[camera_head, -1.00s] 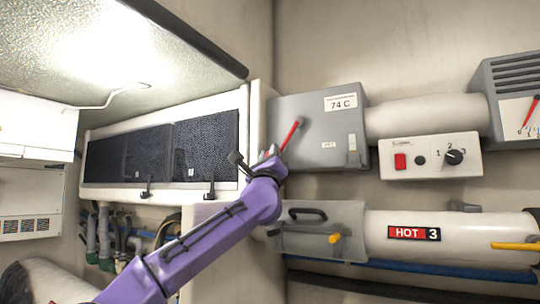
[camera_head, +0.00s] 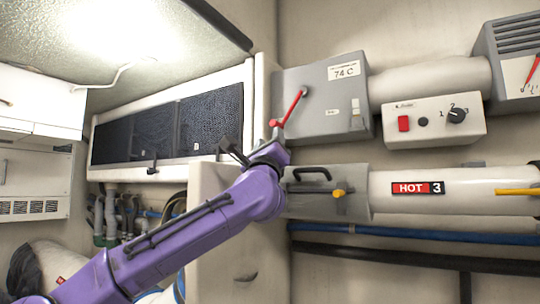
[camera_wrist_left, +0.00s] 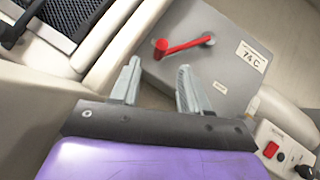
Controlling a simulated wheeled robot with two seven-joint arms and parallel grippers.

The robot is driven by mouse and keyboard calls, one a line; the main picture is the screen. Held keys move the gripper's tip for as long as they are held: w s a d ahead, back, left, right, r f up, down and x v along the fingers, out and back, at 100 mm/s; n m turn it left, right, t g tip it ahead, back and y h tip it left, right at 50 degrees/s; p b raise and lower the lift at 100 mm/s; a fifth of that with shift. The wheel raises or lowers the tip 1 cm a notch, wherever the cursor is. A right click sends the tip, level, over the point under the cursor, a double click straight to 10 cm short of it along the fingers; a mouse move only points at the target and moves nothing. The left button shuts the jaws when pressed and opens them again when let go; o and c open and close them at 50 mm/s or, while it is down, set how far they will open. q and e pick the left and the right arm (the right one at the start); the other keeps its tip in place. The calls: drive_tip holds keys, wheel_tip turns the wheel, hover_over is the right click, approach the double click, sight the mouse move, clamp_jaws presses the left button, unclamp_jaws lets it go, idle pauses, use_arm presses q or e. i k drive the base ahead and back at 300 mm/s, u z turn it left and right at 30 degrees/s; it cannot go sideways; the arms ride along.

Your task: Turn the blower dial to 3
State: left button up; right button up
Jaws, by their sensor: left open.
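The blower dial (camera_head: 457,116) is a black round knob with a white mark on a small white panel (camera_head: 437,135), right of centre in the head view. Numbers 1, 2 and 3 stand around it; which one the mark meets is too small to tell. In the left wrist view the dial (camera_wrist_left: 305,171) is at the lower right corner. My left gripper (camera_head: 262,152) is well left of the panel, by the grey box with the red lever. The left wrist view shows its fingers (camera_wrist_left: 160,72) open with nothing between them. My right gripper is out of view.
The panel also has a red switch (camera_head: 404,123) and a black button (camera_head: 423,121). A grey box (camera_head: 320,115) with a red lever (camera_head: 293,108) is left of it. A pipe marked HOT 3 (camera_head: 450,207) runs below. A grey gauge housing (camera_head: 513,45) stands upper right.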

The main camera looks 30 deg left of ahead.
sight(456, 116)
drive_tip(key=k, duration=1)
